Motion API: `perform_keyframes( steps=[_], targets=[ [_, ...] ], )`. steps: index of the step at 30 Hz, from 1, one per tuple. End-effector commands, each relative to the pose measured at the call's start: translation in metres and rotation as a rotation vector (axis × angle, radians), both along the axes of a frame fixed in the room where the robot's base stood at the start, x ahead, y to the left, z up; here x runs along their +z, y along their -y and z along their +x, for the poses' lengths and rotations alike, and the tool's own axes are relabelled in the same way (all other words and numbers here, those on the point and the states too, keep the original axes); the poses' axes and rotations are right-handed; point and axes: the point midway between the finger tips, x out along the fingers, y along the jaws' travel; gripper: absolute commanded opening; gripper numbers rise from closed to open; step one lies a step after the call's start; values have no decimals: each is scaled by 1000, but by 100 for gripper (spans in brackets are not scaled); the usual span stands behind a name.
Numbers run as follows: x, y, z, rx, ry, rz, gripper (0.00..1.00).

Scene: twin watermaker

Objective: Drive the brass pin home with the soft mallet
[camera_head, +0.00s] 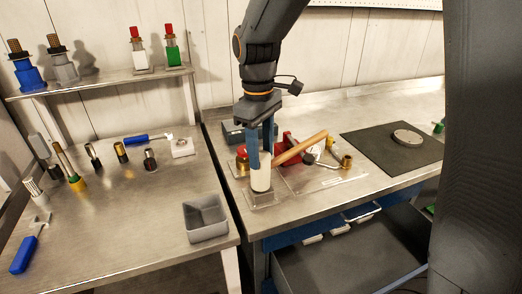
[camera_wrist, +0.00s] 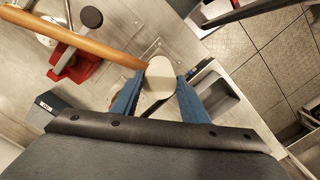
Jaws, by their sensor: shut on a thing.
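The soft mallet has a white head (camera_head: 261,180) and a wooden handle (camera_head: 303,148) that slants up to the right. My gripper (camera_head: 261,163) has blue fingers on both sides of the white head and is shut on it. The wrist view also shows the white head (camera_wrist: 160,78) between the fingers, with the handle (camera_wrist: 75,38) running to the upper left. The head is low over a small grey block (camera_head: 262,200); I cannot tell whether they touch. A brass piece (camera_head: 242,164) shows just left of the fingers. I cannot make out the brass pin for certain.
A red stand (camera_wrist: 75,68) lies under the handle. A tool with a brass end (camera_head: 347,161) is to the right. A dark mat (camera_head: 375,142) carries a round disc (camera_head: 407,137). A grey bin (camera_head: 206,218) and several tools stand on the left table.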

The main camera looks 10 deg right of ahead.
Motion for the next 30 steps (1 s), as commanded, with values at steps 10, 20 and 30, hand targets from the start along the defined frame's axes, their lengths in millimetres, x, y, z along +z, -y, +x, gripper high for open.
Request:
perform_keyframes(
  steps=[10,20,30],
  targets=[
    [23,0,0,-1,3,0,0],
    [45,0,0,-1,4,1,0],
    [67,0,1,-1,4,1,0]
  ],
)
